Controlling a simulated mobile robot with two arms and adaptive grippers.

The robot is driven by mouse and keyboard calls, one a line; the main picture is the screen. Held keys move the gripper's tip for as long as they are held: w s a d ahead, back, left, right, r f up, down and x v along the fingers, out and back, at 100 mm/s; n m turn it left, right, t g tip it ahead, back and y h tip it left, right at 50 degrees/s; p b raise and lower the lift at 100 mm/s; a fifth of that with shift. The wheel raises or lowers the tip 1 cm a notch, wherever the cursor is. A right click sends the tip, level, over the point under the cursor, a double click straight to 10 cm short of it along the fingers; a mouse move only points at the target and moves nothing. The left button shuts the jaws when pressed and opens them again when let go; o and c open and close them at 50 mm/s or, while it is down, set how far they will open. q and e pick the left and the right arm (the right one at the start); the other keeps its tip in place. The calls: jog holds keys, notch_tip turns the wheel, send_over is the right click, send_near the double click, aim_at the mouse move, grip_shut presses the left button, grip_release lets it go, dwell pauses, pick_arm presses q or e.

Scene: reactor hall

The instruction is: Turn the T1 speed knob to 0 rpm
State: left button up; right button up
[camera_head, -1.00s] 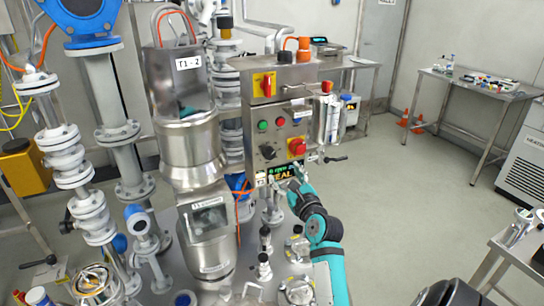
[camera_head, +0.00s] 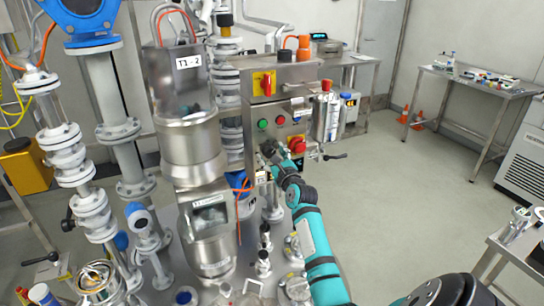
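The steel control box (camera_head: 278,106) hangs in the middle of the head view. It carries a red-on-yellow rotary switch (camera_head: 264,84), a green button (camera_head: 263,124), a red button (camera_head: 280,120) and a red emergency stop (camera_head: 297,145). My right gripper (camera_head: 268,150) is at the lower left of the box front, over the place of the black speed knob. It hides the knob, so I cannot tell whether the fingers touch it or how far they are closed. The display below is covered by my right arm. My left gripper is not in view.
A steel vessel labelled T1-2 (camera_head: 190,140) stands close to the left of the box. Valves and white pipes (camera_head: 75,165) fill the left side. A steel bench (camera_head: 470,82) stands at the back right. The floor (camera_head: 405,195) right of my arm is clear.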

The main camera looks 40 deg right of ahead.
jog(key=c, duration=1.1)
jog(key=shift+o, duration=0.2)
